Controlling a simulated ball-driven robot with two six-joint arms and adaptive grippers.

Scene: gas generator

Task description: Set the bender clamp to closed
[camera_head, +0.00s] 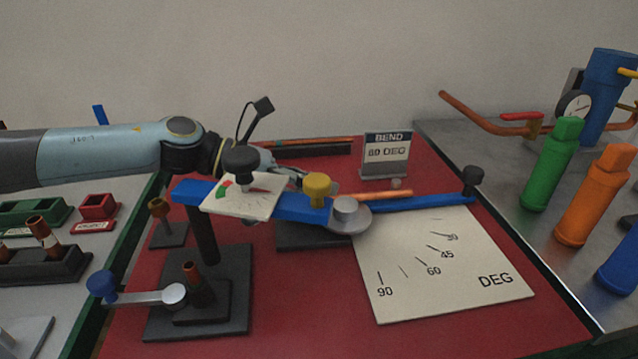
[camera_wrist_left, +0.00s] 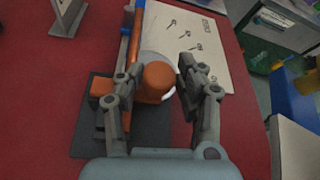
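The bender has a blue lever (camera_head: 422,202), a grey round hub (camera_head: 347,215) and a degree plate (camera_head: 440,270). A yellow knob (camera_head: 317,188), which I take for the clamp knob, stands beside the hub. A copper tube (camera_head: 385,195) lies along the lever. My left gripper (camera_head: 290,178) is just behind the knob in the head view, partly hidden. In the left wrist view its fingers (camera_wrist_left: 160,95) are apart, with an orange-looking round knob (camera_wrist_left: 156,78) ahead between them. A smaller orange block (camera_wrist_left: 102,87) is left of the knob. I cannot tell whether a finger touches it. My right gripper is not in view.
A black stand with a blue-handled crank (camera_head: 102,285) is at front left. A bend sign (camera_head: 387,152) stands behind.

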